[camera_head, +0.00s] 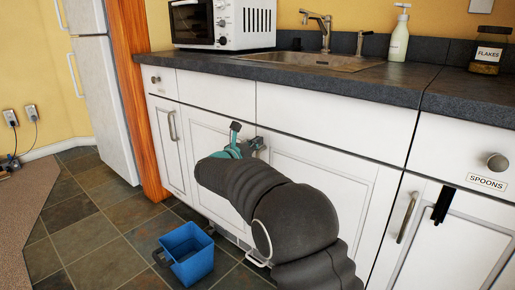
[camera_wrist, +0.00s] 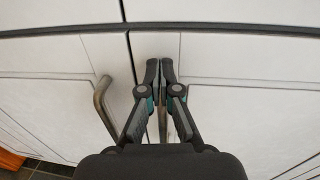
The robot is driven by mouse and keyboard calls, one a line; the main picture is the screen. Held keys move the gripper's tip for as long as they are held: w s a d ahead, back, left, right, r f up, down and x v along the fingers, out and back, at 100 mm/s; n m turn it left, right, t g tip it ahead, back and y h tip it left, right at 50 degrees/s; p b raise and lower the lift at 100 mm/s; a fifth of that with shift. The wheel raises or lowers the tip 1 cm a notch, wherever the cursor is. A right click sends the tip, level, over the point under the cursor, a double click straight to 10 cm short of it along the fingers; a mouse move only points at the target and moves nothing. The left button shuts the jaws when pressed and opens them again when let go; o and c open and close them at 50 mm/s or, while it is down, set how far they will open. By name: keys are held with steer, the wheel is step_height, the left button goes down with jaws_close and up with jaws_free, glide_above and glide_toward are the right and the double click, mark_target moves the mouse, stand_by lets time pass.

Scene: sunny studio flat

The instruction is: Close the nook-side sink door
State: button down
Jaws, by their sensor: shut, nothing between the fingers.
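Two white doors sit side by side under the sink (camera_head: 300,62): a left sink door (camera_head: 203,128) and a right sink door (camera_head: 330,178). The frames do not show which is nook-side. My gripper (camera_head: 237,128) is shut and empty, near where the two doors meet. In the wrist view my gripper's fingertips (camera_wrist: 160,68) are together, just right of the dark seam, in front of the right door (camera_wrist: 245,105). The left door's bar handle (camera_wrist: 104,104) stands left of the fingers. Another metal handle is partly hidden behind them. I cannot tell whether either door is slightly ajar or whether the fingers touch.
A blue bucket (camera_head: 187,253) stands on the tiled floor in front of the cabinets. An orange wooden post (camera_head: 140,95) and a white fridge (camera_head: 103,100) are at left. The dark counter (camera_head: 225,70) overhangs the doors. A cabinet with a handle (camera_head: 407,217) is at right.

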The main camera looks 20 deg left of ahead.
steer(key=w+a+v, duration=0.1)
steer(key=a+v, duration=0.1)
steer(key=v, duration=1)
steer(key=s+a+f+n+g+y, duration=0.3)
steer(key=a+f+n+y, duration=0.3)
steer(key=n, duration=0.7)
steer(key=s+a+f+n+g+y, duration=0.4)
steer(key=n+y, duration=0.3)
steer(key=n, duration=0.6)
steer(key=s+d+r+n+g+h+p, duration=0.15)
steer(key=s+d+n, duration=0.5)
steer(key=d, duration=0.65)
steer(key=s+d+n+g+h+p, duration=0.25)
steer(key=s+d+n, duration=0.35)
steer(key=d, duration=0.7)
steer(key=s+d+r+n+g+h+p, duration=0.1)
steer(key=s+d+n+g, duration=0.2)
steer(key=s+d+n, duration=0.7)
steer(key=s+d+r+m+t+h+p, duration=0.1)
steer(key=d+r+m, duration=0.3)
steer(key=d, duration=0.5)
steer(key=s+d+r+m+t+h+p, duration=0.1)
steer(key=s+d+r+m, duration=0.3)
steer(key=d, duration=0.6)
steer(key=shift+s+m+h+p, duration=0.15)
steer(key=shift+m+h+p, duration=0.25)
steer(key=shift+m+p, duration=0.2)
steer(key=shift+d, duration=0.1)
